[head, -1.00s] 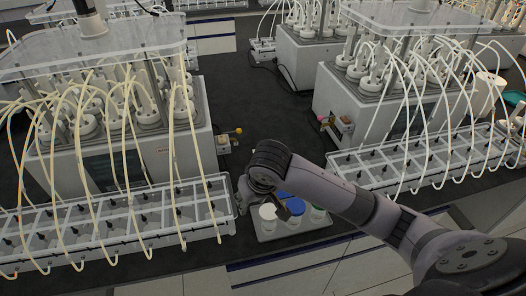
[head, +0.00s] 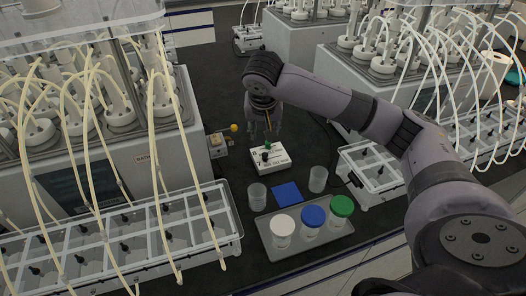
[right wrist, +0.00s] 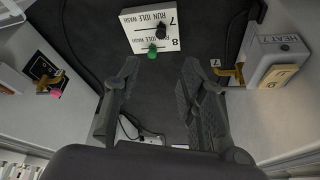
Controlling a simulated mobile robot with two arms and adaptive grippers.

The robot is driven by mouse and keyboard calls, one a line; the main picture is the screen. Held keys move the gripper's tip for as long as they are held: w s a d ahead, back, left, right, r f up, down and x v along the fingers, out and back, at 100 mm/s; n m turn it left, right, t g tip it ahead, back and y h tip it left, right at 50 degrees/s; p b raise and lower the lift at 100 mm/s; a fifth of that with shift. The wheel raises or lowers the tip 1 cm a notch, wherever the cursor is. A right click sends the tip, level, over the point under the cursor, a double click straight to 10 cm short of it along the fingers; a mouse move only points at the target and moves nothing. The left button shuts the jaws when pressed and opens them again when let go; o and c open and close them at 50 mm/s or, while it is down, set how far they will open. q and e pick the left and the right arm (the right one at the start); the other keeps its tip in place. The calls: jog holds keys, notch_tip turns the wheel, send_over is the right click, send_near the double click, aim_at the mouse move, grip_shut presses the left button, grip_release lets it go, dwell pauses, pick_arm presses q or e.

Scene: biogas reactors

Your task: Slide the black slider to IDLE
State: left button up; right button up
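A small white box (head: 281,160) lies on the dark bench. It has two slider rows, numbered 7 and 8 and lettered RUN, IDLE and WASH. The black slider (right wrist: 160,32) is on row 7, toward the end by the number. The green slider (right wrist: 152,53) is on row 8. Both show small in the head view, the black slider (head: 265,156) and the green slider (head: 268,146). My right gripper (right wrist: 158,70) is open and empty, pointing down above the bench just behind the box, apart from both sliders. My left gripper is out of view.
A tray (head: 262,236) with white, blue and green-lidded jars stands in front, with two clear cups (head: 257,196) and a blue square (head: 287,193) behind it. Reactors with tubes stand on both sides.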

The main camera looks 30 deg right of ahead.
notch_tip(320, 180, down, 4)
jog(key=w+r, duration=0.1)
jog(key=p, duration=0.2)
send_near(265, 154)
jog(key=x, duration=0.5)
jog(key=shift+x, duration=1.15)
jog(key=shift+w+f, duration=0.1)
jog(key=shift+f, duration=0.25)
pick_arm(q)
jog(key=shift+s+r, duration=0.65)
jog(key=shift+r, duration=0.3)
pick_arm(e)
grip_shut()
